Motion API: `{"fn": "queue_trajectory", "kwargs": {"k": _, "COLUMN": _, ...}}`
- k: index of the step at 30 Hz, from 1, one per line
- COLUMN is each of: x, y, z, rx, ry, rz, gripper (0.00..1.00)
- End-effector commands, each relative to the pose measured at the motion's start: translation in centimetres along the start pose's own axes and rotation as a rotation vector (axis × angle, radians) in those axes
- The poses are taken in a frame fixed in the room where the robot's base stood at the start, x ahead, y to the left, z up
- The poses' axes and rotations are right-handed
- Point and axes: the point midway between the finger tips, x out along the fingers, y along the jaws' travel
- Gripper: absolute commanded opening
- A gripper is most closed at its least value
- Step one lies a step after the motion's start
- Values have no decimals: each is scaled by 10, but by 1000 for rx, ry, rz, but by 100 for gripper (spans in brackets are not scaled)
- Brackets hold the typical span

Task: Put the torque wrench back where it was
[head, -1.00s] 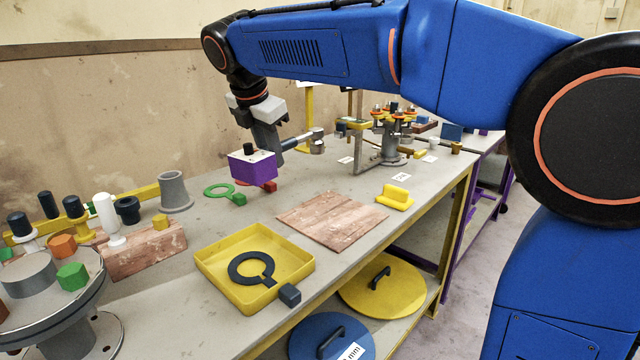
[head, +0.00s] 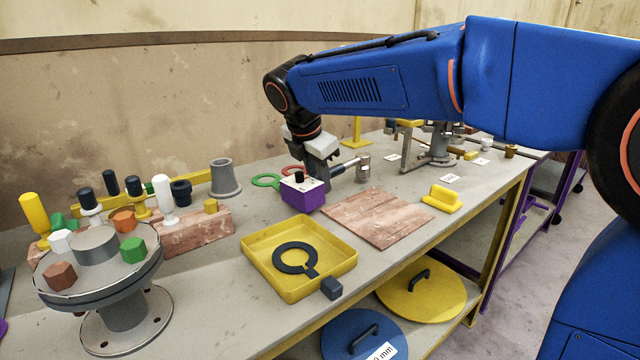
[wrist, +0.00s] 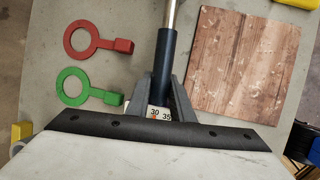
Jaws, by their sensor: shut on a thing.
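The torque wrench (head: 345,167) has a dark blue handle, a silver shaft and a steel head pointing right in the head view. In the wrist view its handle (wrist: 165,58) runs up between the fingers, the head out of frame. My gripper (head: 322,182) is shut on the wrench; in the wrist view its grey fingers (wrist: 163,108) straddle the handle above a white scale reading 30 and 35. I cannot tell whether the wrench touches the bench.
Left of the wrench lie a red ring tool (wrist: 98,42) and a green ring tool (wrist: 88,88). A wooden board (head: 378,217) lies to the right. A yellow tray (head: 262,280) with a dark ring tool is nearer. A yellow handled block (head: 442,200) stands beyond the board.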

Motion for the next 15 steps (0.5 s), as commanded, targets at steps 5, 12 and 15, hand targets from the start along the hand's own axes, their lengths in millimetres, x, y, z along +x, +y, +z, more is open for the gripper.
{"fn": "queue_trajectory", "kwargs": {"k": 5, "x": 11, "y": -2, "z": -4, "rx": 1, "ry": -1, "rz": 1, "gripper": 0}}
{"fn": "queue_trajectory", "kwargs": {"k": 12, "x": 11, "y": -2, "z": -4, "rx": 1, "ry": 0, "rz": 1, "gripper": 0}}
{"fn": "queue_trajectory", "kwargs": {"k": 15, "x": 13, "y": -2, "z": -5, "rx": 1, "ry": -1, "rz": 1, "gripper": 0}}
